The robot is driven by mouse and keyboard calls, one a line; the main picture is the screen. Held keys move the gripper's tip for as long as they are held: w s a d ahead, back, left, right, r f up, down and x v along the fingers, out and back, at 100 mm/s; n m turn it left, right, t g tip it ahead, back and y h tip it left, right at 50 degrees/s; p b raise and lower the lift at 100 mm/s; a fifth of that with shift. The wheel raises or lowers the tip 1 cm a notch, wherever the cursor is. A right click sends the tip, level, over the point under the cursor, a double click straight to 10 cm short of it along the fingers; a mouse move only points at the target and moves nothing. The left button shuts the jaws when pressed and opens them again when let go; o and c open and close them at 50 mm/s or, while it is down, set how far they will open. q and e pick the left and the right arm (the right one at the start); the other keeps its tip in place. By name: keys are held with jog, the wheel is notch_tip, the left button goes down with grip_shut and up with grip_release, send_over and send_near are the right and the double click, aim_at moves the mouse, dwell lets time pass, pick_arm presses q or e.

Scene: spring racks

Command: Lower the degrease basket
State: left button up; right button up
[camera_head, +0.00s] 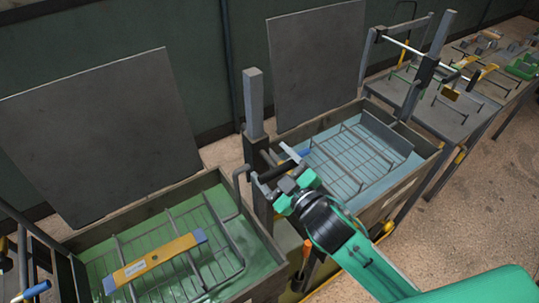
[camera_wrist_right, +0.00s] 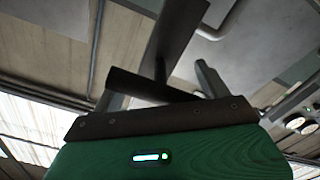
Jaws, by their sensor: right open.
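Two open tanks show in the head view, and I cannot tell by label which is the degrease one. The left tank (camera_head: 152,212) holds green liquid and a wire basket (camera_head: 213,222) with a yellow bar (camera_head: 155,258) with blue ends across it. The right tank (camera_head: 421,146) holds bluish liquid and another wire basket (camera_head: 345,155). My right gripper (camera_head: 277,168) is open beside the grey post (camera_head: 253,105) between the tanks, close to a dark bar there. The dark bar (camera_wrist_right: 140,85) crosses in front of the gripper in the wrist view; contact is unclear. My left gripper is out of view.
Grey upright panels (camera_head: 92,135) and (camera_head: 315,65) stand behind the tanks. A bench (camera_head: 440,118) with a frame and hung parts stands at right, with a parts table beyond. A blue-ended handle (camera_head: 33,290) shows at lower left. Open floor (camera_head: 480,185) lies at right.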

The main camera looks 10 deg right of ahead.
jog(key=shift+x, duration=1)
jog(key=c, duration=1.2)
notch_tip(320, 180, down, 15)
jog(key=b, duration=0.8)
jog(key=shift+s+b, duration=0.1)
jog(key=shift+b, duration=0.2)
jog(key=shift+c, duration=0.3)
jog(key=shift+f+b, duration=0.45)
jog(key=shift+f, duration=0.55)
jog(key=o, duration=1.3)
jog(key=shift+s+a, duration=0.1)
jog(key=shift+a, duration=0.05)
jog(key=shift+c, duration=0.2)
